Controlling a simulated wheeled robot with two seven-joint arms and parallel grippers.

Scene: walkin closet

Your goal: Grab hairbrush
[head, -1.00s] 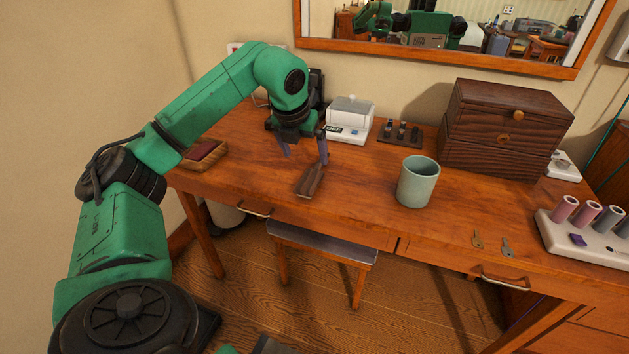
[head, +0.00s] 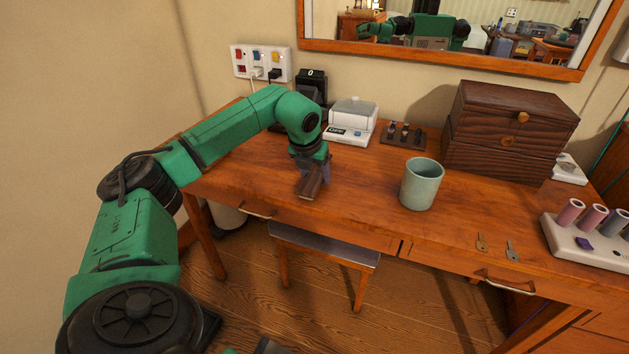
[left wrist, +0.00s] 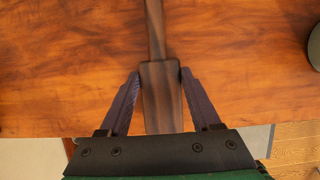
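The hairbrush (head: 310,186) is dark brown wood and lies on the wooden desk (head: 361,200) near its front edge. In the left wrist view the hairbrush (left wrist: 160,92) shows its broad part between my fingers, with the thin handle running away to the top. My left gripper (head: 312,172) points down over the brush. In the left wrist view the left gripper (left wrist: 160,71) is open, with one purple finger on each side of the brush, very close to its edges. Whether the fingertips touch it cannot be told. My right gripper is not in view.
A green cup (head: 421,184) stands to the right of the brush. A scale (head: 350,124), a dark wooden box (head: 507,130) and a white holder with rollers (head: 590,240) are farther off. Two keys (head: 497,247) lie near the front edge. A stool (head: 322,246) is below.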

